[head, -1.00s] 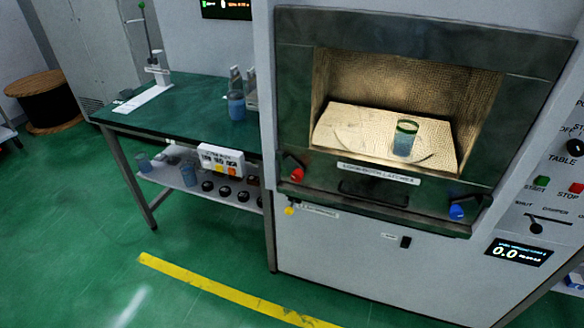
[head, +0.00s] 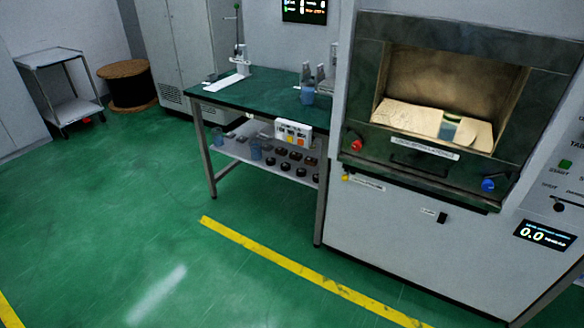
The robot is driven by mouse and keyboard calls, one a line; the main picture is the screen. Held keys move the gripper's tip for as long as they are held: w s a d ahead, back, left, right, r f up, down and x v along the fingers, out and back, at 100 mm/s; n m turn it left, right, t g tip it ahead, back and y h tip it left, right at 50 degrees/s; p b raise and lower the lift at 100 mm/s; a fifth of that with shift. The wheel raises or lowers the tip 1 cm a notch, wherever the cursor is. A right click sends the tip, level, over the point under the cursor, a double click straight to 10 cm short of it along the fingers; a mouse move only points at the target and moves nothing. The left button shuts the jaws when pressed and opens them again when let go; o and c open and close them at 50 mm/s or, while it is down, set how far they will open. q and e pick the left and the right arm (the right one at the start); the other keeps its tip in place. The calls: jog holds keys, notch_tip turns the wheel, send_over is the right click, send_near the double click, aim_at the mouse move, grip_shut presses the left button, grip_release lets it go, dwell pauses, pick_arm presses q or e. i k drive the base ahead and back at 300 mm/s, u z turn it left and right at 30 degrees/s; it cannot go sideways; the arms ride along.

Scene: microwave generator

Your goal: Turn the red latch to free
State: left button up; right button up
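The red latch (head: 356,146) is a small red knob on a dark mount at the lower left corner of the microwave's dark door frame (head: 400,150). A matching blue latch (head: 488,185) sits at the lower right corner. A white label strip and a dark handle lie between them. Behind the door window, a beaker (head: 449,127) stands on a pale plate in the lit chamber. The fine angle of the red latch is too small to read. Neither of my grippers shows in the head view.
A green-topped table (head: 265,90) stands left of the microwave, with bottles and a stand on top and several small items on its lower shelf. A trolley (head: 60,90) and a wooden spool (head: 127,85) stand farther left. The green floor in front is clear, crossed by a yellow line (head: 290,268).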

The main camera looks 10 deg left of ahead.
aim_at(352, 136)
jog(key=u, duration=0.85)
jog(key=k, duration=0.1)
jog(key=z, duration=1.85)
jog(key=i, duration=1.7)
jog(key=u, duration=0.9)
